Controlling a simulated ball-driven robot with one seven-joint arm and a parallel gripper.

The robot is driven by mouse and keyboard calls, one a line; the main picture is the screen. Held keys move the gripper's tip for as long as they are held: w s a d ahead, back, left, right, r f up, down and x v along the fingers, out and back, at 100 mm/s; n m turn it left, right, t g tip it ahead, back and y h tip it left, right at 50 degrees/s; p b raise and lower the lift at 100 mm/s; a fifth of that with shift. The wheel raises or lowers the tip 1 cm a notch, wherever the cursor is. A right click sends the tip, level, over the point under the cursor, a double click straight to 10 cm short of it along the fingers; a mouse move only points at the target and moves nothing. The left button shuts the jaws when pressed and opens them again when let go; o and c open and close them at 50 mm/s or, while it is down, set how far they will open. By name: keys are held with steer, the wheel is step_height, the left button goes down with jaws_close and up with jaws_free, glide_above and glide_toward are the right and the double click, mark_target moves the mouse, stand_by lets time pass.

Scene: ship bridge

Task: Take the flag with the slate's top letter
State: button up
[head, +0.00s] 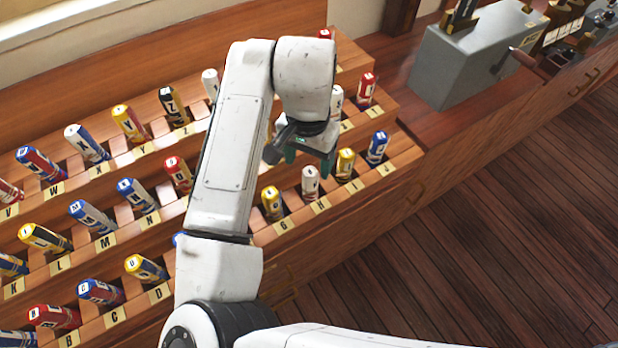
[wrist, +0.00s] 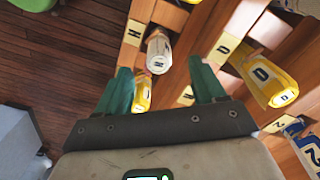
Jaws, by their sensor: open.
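Rolled flags stand in slots of a stepped wooden rack, each slot with a cream letter label. My gripper (head: 309,161) is open and points down over the rack's right part, above the front row. In the head view, a white flag (head: 310,183) stands just below it, with a yellow flag (head: 271,203) to its left and another yellow flag (head: 346,161) to its right. The slate is in neither view.
A blue flag (head: 377,147) ends the front row at right. Several more flags fill the rows to the left and behind. A grey metal box (head: 465,62) stands on the counter at upper right. The plank floor (head: 480,215) in front is clear.

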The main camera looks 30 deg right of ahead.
mark_target(310, 180)
steer(key=f, duration=0.8)
steer(key=shift+d, duration=0.2)
steer(key=shift+c, duration=0.4)
steer(key=c, duration=1.1)
